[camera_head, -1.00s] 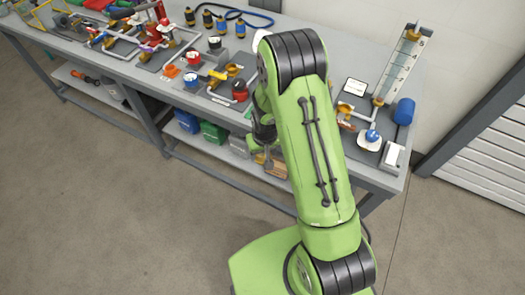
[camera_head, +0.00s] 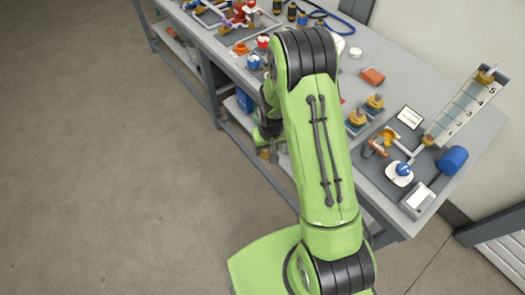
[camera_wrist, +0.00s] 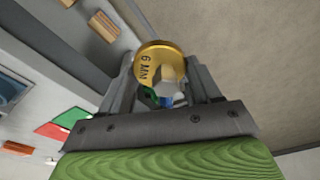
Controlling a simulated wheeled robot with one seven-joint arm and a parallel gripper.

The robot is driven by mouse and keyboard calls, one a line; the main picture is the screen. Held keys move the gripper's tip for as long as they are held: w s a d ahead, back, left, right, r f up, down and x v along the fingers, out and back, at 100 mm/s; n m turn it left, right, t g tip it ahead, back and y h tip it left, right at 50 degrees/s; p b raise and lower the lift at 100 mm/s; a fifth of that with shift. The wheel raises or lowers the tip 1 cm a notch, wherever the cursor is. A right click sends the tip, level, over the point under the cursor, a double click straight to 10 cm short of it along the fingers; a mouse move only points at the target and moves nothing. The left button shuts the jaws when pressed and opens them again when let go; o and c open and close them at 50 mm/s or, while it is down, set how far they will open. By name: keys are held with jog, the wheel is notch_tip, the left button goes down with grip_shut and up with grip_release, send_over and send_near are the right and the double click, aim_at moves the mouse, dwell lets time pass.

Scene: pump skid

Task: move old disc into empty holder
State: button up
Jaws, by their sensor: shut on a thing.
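A round brass disc marked "6 MM" (camera_wrist: 160,62) is in the wrist view, with a pale hexagonal part on its near side. It sits between the two grey fingers of my gripper (camera_wrist: 162,88), which are shut on it. Two brass-topped pieces on small dark bases, one (camera_head: 356,118) nearer and one (camera_head: 375,102) farther, stand on the bench right of my arm. I cannot tell which thing is the empty holder.
A board with a blue cylinder (camera_head: 453,159), a numbered gauge panel (camera_head: 464,107) and a white-and-blue knob (camera_head: 402,170) occupies the bench's right end. An orange-brown block (camera_head: 372,76) lies farther back. Pipework and fittings crowd the far left. The floor in front is clear.

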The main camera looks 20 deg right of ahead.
jog(key=s+d+r+m, duration=0.15)
jog(key=d+r, duration=0.45)
jog(key=d, duration=0.6)
jog(key=s+d+r+m, duration=0.1)
jog(key=d+r+m, duration=0.3)
jog(key=d, duration=0.8)
jog(key=shift+n+h, duration=0.4)
jog(key=shift+n, duration=0.05)
jog(key=shift+f+b, duration=2.15)
jog(key=shift+b, duration=0.05)
jog(key=shift+s+a+f+b, duration=0.1)
jog(key=shift+f+b, duration=1.45)
jog(key=shift+f, duration=0.25)
jog(key=o, duration=1.2)
jog(key=shift+o, duration=0.2)
jog(key=shift+r, duration=0.1)
notch_tip(320, 180, up, 16)
jog(key=s+a+p, duration=0.1)
jog(key=s+p, duration=0.1)
jog(key=p, duration=0.1)
jog(key=shift+f, duration=0.25)
